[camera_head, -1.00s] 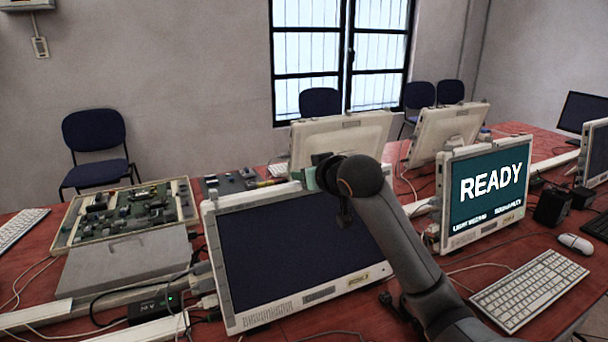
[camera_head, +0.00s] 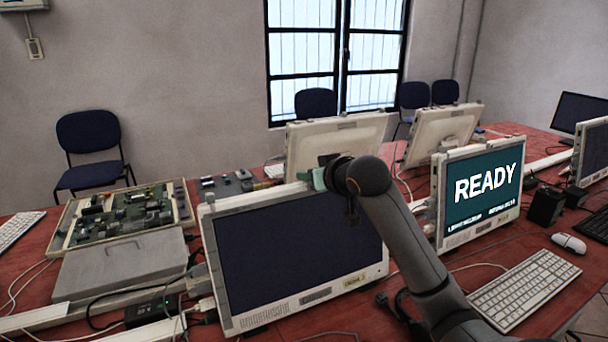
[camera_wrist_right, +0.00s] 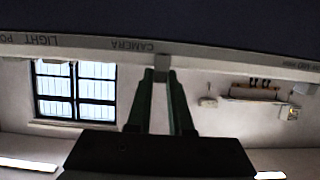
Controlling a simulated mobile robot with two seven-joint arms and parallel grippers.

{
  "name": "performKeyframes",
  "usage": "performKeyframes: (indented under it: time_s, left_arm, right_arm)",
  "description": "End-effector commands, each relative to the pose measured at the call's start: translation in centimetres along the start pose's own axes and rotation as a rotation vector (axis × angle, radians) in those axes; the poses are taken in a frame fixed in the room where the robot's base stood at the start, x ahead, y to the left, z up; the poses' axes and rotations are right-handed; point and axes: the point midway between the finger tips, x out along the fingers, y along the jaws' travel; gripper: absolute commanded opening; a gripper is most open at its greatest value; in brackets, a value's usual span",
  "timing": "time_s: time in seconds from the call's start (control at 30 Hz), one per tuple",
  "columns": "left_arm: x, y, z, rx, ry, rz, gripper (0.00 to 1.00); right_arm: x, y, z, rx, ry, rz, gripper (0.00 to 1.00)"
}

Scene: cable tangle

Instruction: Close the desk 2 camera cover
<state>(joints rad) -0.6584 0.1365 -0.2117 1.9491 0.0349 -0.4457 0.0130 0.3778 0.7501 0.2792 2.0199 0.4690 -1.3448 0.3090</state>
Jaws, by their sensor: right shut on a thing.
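A light-framed monitor (camera_head: 295,250) with a dark screen stands in the middle of the red table. My right gripper (camera_head: 308,178) is at the middle of its top edge, and its arm comes in from the lower right. In the right wrist view two green fingers (camera_wrist_right: 160,78) are closed on a small grey camera cover (camera_wrist_right: 161,62) at the frame edge. The word CAMERA shows upside down on the frame just left of it. The fingers hide part of the cover, and the lens cannot be made out. My left gripper is not in view.
A second monitor (camera_head: 480,190) reading READY stands to the right, with a keyboard (camera_head: 525,288) and mouse (camera_head: 569,243) in front. An open case of circuit boards (camera_head: 125,213) lies at left. Two monitors seen from the back (camera_head: 335,143) stand behind. Cables cross the table.

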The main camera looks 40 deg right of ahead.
Motion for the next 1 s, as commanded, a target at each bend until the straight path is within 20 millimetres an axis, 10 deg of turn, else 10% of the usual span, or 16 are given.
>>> performKeyframes:
  time_s: [0.1, 0.13, 0.4, 0.77, 1.0]
  left_arm:
    - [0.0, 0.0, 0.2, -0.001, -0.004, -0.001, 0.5]
    - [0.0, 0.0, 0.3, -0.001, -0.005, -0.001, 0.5]
    - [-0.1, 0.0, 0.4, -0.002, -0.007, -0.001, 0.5]
    - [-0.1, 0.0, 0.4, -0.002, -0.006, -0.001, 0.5]
    - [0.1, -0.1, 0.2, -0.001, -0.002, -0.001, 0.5]
  right_arm:
    - [0.0, 0.4, -0.1, 0.001, 0.0, 0.011, 0.0]
    - [0.0, 0.4, -0.1, 0.001, 0.0, 0.011, 0.22]
    - [0.0, 0.3, -0.1, 0.001, 0.0, 0.008, 0.5]
    - [-0.9, 0.2, -0.1, 0.0, 0.002, 0.006, 0.5]
    - [-5.4, 0.1, -0.1, -0.003, 0.004, 0.006, 0.5]
